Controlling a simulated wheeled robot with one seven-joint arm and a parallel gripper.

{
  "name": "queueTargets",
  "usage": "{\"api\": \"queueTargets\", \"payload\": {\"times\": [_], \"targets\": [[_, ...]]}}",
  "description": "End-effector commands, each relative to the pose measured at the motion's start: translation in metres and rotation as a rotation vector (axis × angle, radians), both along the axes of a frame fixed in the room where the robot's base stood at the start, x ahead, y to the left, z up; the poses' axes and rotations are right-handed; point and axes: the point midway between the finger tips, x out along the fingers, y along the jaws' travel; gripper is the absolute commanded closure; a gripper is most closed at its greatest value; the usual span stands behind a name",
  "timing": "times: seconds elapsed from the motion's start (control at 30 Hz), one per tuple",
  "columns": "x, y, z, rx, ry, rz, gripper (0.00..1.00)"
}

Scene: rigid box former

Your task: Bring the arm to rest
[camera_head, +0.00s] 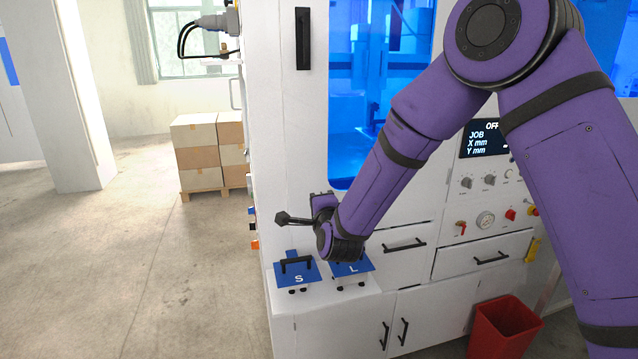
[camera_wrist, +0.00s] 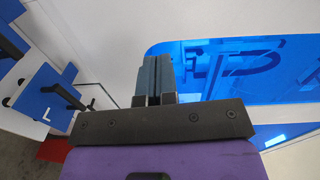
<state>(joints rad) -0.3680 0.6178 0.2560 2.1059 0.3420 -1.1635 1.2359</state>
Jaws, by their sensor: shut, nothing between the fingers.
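My purple arm reaches across the right half of the head view, bent at the elbow, with its wrist in front of the white machine. My gripper (camera_head: 282,218) points left, above the two blue plates on the machine's ledge, and touches nothing that I can see. In the wrist view my gripper (camera_wrist: 158,75) shows its grey fingers pressed together with nothing between them. The blue plate marked S (camera_head: 299,279) and the blue plate marked L (camera_head: 365,267) lie below it, each with a black handle. The L plate also shows in the wrist view (camera_wrist: 40,97).
The white machine (camera_head: 395,290) has a blue window (camera_head: 360,130), drawers, a cupboard, and a control panel with a display (camera_head: 484,138) reading OFF. A red bin (camera_head: 503,328) stands at lower right. Stacked boxes (camera_head: 195,145) stand on a pallet. The floor at left is clear.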

Motion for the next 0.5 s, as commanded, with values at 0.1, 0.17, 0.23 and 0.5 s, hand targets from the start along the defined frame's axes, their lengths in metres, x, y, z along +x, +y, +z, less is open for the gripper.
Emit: {"api": "queueTargets", "payload": {"times": [0.1,0.17,0.23,0.5], "targets": [[-0.002,-0.019,0.031,-0.096,0.022,0.022,1.0],[-0.005,-0.03,0.046,-0.161,0.039,0.038,1.0],[-0.01,-0.044,0.062,-0.235,0.062,0.056,1.0],[-0.047,-0.102,0.116,-0.52,0.147,0.132,1.0]]}}
